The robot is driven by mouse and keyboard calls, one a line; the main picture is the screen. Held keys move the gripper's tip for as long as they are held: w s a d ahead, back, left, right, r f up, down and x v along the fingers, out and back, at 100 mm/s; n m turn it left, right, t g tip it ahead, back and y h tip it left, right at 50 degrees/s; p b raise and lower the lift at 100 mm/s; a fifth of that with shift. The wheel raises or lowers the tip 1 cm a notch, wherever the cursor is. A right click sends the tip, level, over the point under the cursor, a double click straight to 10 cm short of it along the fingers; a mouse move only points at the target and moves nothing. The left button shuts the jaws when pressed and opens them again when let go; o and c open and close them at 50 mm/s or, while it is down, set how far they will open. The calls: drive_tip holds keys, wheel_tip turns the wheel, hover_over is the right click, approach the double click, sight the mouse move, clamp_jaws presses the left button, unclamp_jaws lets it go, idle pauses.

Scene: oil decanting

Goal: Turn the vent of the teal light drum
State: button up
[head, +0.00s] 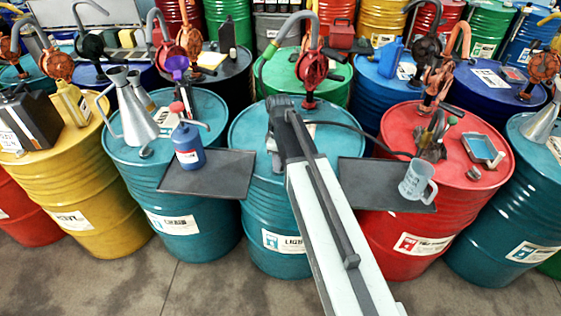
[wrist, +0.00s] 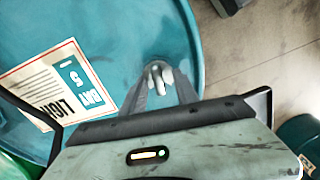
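The teal light drum (head: 270,210) stands upright in the middle of the front row, with a label reading "LIGHT" on its side. The vent (wrist: 157,75), a small pale metal fitting, sits near the rim of the top. My gripper (wrist: 160,84) is over the vent, its fingers apart on either side with the vent between the tips. Contact with the vent is not clear. In the head view my arm hides the fingertips.
Dark trays flank the light drum; the left tray (head: 215,178) is bare in front of a blue bottle (head: 188,146), and the right tray (head: 365,172) bears a clear jug (head: 416,181). A red drum (head: 420,240) stands to the right. Hand pumps rise behind, including a red pump (head: 311,67).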

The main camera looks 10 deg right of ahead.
wheel_tip(320, 180, up, 8)
drive_tip(key=p, duration=0.8)
drive_tip(key=shift+f, duration=0.1)
drive_tip(key=shift+f+b, duration=0.2)
drive_tip(key=shift+b, duration=0.15)
drive_tip(key=s+f+m+b, duration=0.2)
drive_tip(key=s+m, duration=0.9)
drive_tip(key=s, duration=0.3)
drive_tip(key=shift+s+d+m, duration=0.15)
drive_tip(key=shift+d+m, duration=0.1)
drive_tip(key=shift+m, duration=0.15)
drive_tip(key=shift+f, duration=0.1)
